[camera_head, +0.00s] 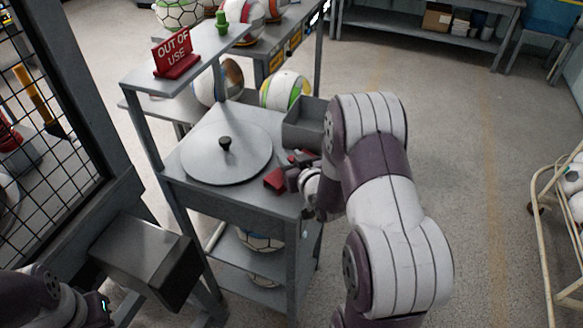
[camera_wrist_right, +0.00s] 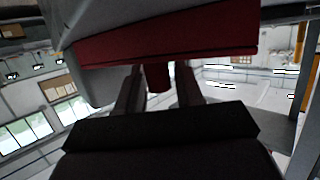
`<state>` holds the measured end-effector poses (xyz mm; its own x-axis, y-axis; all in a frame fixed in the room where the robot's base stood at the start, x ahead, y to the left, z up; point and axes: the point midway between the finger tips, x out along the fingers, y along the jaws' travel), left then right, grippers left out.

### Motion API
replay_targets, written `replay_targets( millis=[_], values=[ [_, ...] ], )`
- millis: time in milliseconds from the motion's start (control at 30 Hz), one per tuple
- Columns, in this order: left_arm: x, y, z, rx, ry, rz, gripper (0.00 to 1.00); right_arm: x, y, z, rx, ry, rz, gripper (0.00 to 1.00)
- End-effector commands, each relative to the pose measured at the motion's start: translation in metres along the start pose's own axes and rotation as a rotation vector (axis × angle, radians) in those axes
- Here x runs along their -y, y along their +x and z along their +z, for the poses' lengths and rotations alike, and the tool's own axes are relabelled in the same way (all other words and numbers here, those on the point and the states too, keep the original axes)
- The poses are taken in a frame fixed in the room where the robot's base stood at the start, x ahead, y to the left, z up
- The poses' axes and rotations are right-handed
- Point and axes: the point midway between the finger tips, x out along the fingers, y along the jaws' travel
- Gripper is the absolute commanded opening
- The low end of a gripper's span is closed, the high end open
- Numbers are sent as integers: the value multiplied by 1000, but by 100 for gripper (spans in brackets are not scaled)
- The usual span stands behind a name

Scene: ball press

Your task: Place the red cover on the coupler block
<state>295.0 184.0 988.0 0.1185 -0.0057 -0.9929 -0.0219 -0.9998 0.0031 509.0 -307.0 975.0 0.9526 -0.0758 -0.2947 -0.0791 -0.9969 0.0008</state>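The red cover (camera_head: 275,180) shows at the front right corner of the grey table, beside the big round disc. My right gripper (camera_head: 293,178) is right against it and hides part of it. In the right wrist view the red cover (camera_wrist_right: 165,42) spans the top, and its short red stem (camera_wrist_right: 157,77) lies between my two fingers. A thin light gap shows beside the stem, so I cannot tell whether the fingers grip it. I cannot pick out the coupler block. My left gripper (camera_head: 103,304) is at the lower left, mostly cut off.
A grey disc with a black knob (camera_head: 225,143) covers much of the table. A grey open bin (camera_head: 304,125) stands at its back right. A red "out of use" sign (camera_head: 176,54) stands on the shelf above. A mesh fence (camera_head: 55,120) is at left.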

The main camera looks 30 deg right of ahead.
Motion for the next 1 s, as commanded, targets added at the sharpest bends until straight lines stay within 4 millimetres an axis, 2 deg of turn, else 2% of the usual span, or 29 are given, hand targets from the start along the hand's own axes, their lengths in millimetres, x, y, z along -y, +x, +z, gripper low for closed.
replay_targets(
  millis=[33, 100, 467, 667, 1000],
  values=[
    [0, 0, 0, 0, 0, 0, 0, 0, 0, 0, 0, 0, 0, 19],
    [0, 0, 0, 0, 0, 0, 0, 0, 0, 0, 0, 0, 0, 0],
    [0, 0, 0, 0, 0, 0, 0, 0, -2, -5, -1, -1, 0, 0],
    [0, 1, 0, 0, 0, 0, 0, 0, -12, -38, -6, -3, 0, 0],
    [0, -1, 0, 0, 0, 0, 0, -53, -68, -66, -3, -1, 6, 0]
  ],
)
